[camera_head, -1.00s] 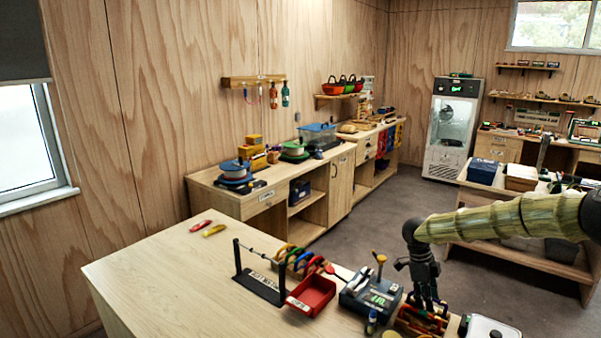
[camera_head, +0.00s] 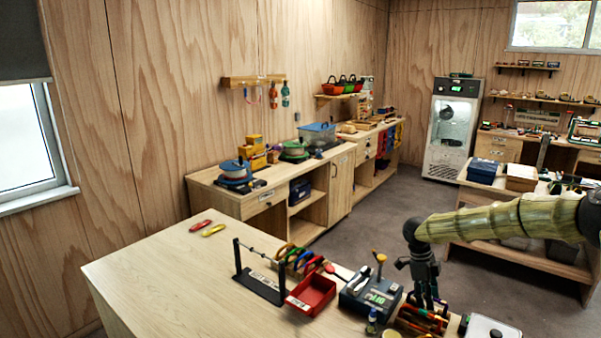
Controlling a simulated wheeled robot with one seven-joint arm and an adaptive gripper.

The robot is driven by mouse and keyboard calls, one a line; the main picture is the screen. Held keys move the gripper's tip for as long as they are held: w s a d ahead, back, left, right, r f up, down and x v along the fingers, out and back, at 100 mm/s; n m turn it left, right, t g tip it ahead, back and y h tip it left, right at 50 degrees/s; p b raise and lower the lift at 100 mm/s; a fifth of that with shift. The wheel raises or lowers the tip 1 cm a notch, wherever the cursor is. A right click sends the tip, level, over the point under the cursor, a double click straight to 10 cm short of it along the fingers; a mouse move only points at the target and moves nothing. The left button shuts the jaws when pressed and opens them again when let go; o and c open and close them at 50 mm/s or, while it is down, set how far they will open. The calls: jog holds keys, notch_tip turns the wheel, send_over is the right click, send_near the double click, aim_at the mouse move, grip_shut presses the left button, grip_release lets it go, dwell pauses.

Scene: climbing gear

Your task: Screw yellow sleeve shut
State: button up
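A red item (camera_head: 201,225) and a yellow item (camera_head: 214,230) lie side by side at the bench's far left. My gripper (camera_head: 428,302) points down at the bench's right end, over a tray of coloured items (camera_head: 422,320), well right of the rack. Its fingers are too small and dark to read.
A red bin (camera_head: 312,293) stands right of the rack. A grey-blue device with a green display (camera_head: 371,297) stands between the bin and my gripper. A white box (camera_head: 490,328) is at the near right. The bench's left and middle (camera_head: 170,270) are mostly clear.

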jog(key=shift+w+d, duration=0.2)
jog(key=shift+w, duration=0.1)
jog(key=shift+r+p, duration=0.65)
jog(key=shift+r, duration=0.65)
jog(key=shift+s, duration=0.15)
jog(key=shift+s+a, duration=0.45)
jog(key=shift+s, duration=0.05)
jog(key=shift+p, duration=0.3)
notch_tip(320, 180, up, 10)
jog(key=p, duration=0.5)
jog(key=shift+p, duration=0.3)
